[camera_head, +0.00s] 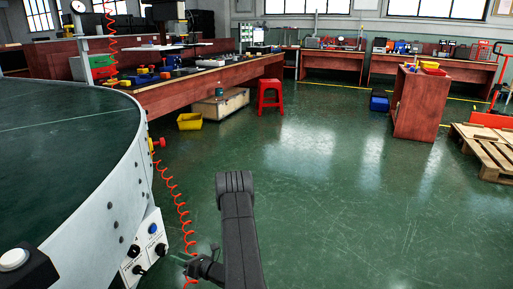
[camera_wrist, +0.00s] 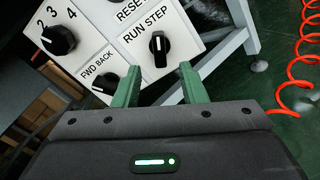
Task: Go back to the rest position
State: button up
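My gripper (camera_head: 188,262) is low in the head view, just right of the control panel (camera_head: 144,250) on the curved conveyor's side (camera_head: 105,205). In the wrist view its two green fingers (camera_wrist: 160,72) are apart, with nothing visible between them. The panel fills the upper part of the wrist view. Its RUN STEP knob (camera_wrist: 159,46) lies ahead of the fingers, and the gripper appears clear of it. The FWD BACK knob (camera_wrist: 105,79) is partly near the left finger. A numbered knob (camera_wrist: 58,40) is farther left. The RESET label is cut off at the top.
A coiled red hose (camera_head: 180,205) hangs beside the conveyor and also shows at the wrist view's right (camera_wrist: 300,60). A yellow bin (camera_head: 190,121), a red stool (camera_head: 269,96) and workbenches stand farther back. Open green floor (camera_head: 330,200) lies to the right.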

aim_at(165, 251)
jog(key=b+x, duration=0.1)
jog(key=x, duration=0.5)
jog(key=shift+a, duration=0.1)
jog(key=p+v, duration=0.3)
jog(key=v, duration=1.1)
jog(key=b+x, duration=0.3)
jog(key=x, duration=1)
jog(key=shift+w+a+f+b, duration=0.1)
jog(key=shift+a+f+b, duration=0.05)
jog(key=shift+a+b, duration=0.15)
jog(key=shift+w+a, duration=0.15)
jog(key=shift+a, duration=0.05)
jog(key=n, duration=0.5)
jog(key=shift+r, duration=0.2)
jog(key=shift+n+p, duration=0.45)
jog(key=shift+n, duration=1.65)
